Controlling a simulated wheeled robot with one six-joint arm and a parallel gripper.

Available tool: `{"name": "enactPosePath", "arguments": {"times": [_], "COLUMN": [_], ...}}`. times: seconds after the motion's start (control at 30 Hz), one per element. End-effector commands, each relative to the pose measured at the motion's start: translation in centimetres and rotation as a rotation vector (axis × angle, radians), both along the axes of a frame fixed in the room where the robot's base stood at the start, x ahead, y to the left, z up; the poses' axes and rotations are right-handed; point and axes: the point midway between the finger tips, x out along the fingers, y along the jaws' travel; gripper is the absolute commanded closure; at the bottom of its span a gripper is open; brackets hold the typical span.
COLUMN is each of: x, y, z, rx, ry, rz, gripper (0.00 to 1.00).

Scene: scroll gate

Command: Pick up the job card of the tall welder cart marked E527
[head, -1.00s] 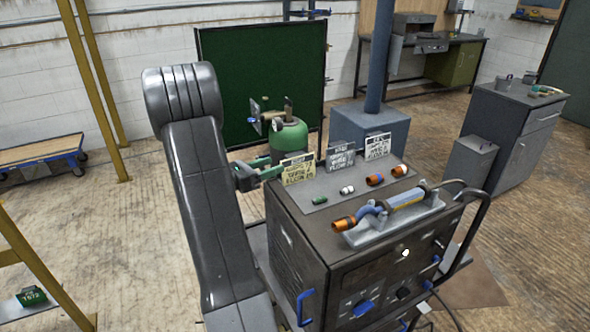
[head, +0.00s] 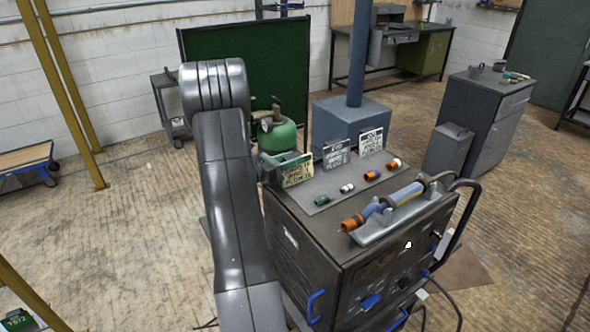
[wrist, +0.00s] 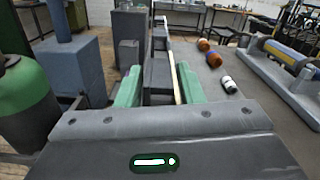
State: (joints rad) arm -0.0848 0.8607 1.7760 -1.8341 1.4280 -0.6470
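The dark welder cart (head: 330,240) stands in front of me in the head view. Three job cards stand along the back of its top: a yellow card (head: 298,171), a dark card (head: 337,154) and a white card (head: 370,142). Their print is too small to read surely, and I see no clear E527. My gripper (wrist: 159,86) has green fingers, open, in the wrist view. The pale edge of a card (wrist: 175,78), probably the yellow one, stands upright between them, nearer the right finger. In the head view my arm hides most of the gripper, by the yellow card.
Several small connectors (head: 347,188) and a torch in a grey holder (head: 405,215) lie on the cart top. A green gas cylinder (head: 278,138) stands behind it, near a blue-grey column base (head: 350,120). A grey cabinet (head: 488,120) stands right. Floor at left is open.

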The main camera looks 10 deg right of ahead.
Motion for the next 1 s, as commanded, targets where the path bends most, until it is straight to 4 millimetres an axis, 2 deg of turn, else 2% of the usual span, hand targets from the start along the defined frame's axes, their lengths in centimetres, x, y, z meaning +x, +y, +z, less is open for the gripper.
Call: {"name": "enactPosePath", "arguments": {"times": [0.03,0.1,0.13,0.57,0.87,1.0], "x": [0.0,0.0,0.0,0.0,0.0,-1.1], "y": [0.0,0.0,0.0,0.0,0.0,3.2], "z": [0.0,0.0,0.0,0.6,3.8,3.3], "rx": [0.0,0.0,0.0,0.0,0.001,0.0], "ry": [0.0,0.0,0.0,-0.002,-0.006,0.0], "rz": [0.0,0.0,0.0,0.0,0.001,0.007], "gripper": [0.76,0.9,0.93,0.93,0.93,0.93]}}
